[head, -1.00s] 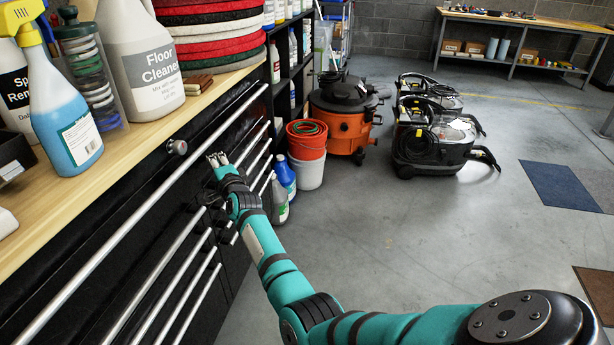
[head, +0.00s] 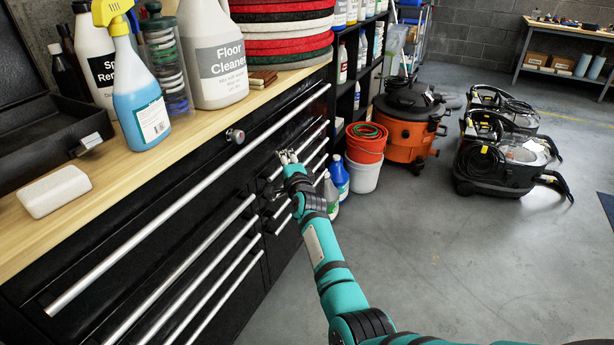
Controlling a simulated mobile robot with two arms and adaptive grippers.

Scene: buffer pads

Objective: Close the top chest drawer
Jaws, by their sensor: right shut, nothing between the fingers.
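The black chest (head: 150,225) runs along the left under a wooden worktop. Its top drawer has one long silver handle (head: 190,200) and a round lock (head: 235,135) above it. I cannot tell from this angle how far the top drawer stands out. Shorter handles of lower drawers (head: 215,265) lie below it. My right gripper (head: 287,157) is shut and empty, in front of the chest's far part, just below the long handle in the picture. Whether it touches the drawer front is unclear. My left gripper is out of view.
On the worktop (head: 120,185) are a white block (head: 54,192), a black open case (head: 45,125), a blue spray bottle (head: 138,100) and a floor cleaner jug (head: 215,60). Buckets (head: 364,160) and an orange vacuum (head: 408,130) stand beyond the chest.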

